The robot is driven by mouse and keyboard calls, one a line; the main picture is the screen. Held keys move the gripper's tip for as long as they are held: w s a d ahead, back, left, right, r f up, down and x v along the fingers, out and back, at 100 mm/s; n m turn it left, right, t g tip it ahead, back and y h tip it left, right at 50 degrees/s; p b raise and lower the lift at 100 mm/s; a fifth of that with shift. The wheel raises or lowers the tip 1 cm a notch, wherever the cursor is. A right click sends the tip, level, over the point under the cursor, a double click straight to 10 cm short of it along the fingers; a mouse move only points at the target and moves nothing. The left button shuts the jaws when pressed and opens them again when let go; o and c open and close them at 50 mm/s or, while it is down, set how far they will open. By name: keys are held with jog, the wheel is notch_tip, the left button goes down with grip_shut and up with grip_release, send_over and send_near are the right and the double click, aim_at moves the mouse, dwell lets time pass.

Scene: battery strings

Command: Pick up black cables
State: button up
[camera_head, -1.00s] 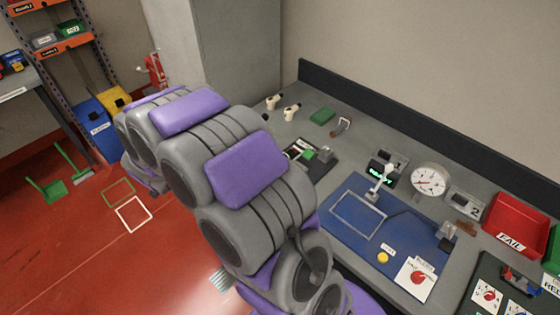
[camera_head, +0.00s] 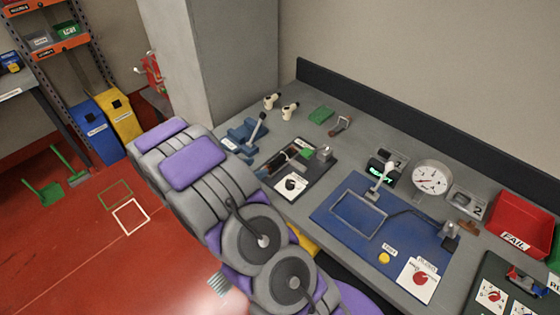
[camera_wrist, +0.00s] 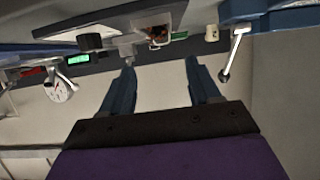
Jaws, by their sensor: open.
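I cannot pick out loose black cables for certain. A dark tray (camera_head: 318,172) on the bench holds a thin dark strand, a green part and a picture card, too small to tell apart. A thin dark line (camera_head: 405,212) crosses the blue mat (camera_head: 345,245). My gripper (camera_wrist: 160,62) shows in the wrist view with its two blue-grey fingers apart and nothing between them. It faces the pale wall, with the bench items at the top of that picture. In the head view my gripper is hidden.
A blue lever device (camera_head: 248,135) stands left of the dark tray. A dial gauge (camera_head: 430,178) and a red FAIL bin (camera_head: 520,222) stand to the right. A grey pillar (camera_head: 235,65) rises behind the bench's left end.

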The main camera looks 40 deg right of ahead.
aim_at(280, 156)
jog(key=b+x, duration=0.1)
jog(key=x, duration=0.3)
jog(key=shift+r+b+x, duration=0.15)
jog(key=shift+b+x, duration=0.45)
jog(key=shift+x, duration=1.15)
jog(key=shift+r+b+x, duration=0.15)
jog(key=shift+b+x, duration=0.45)
jog(key=shift+x, duration=1.1)
jog(key=shift+w+d, duration=0.15)
jog(key=shift+w, duration=0.05)
jog(key=shift+c, duration=0.2)
grip_shut()
jog(key=shift+r, duration=0.2)
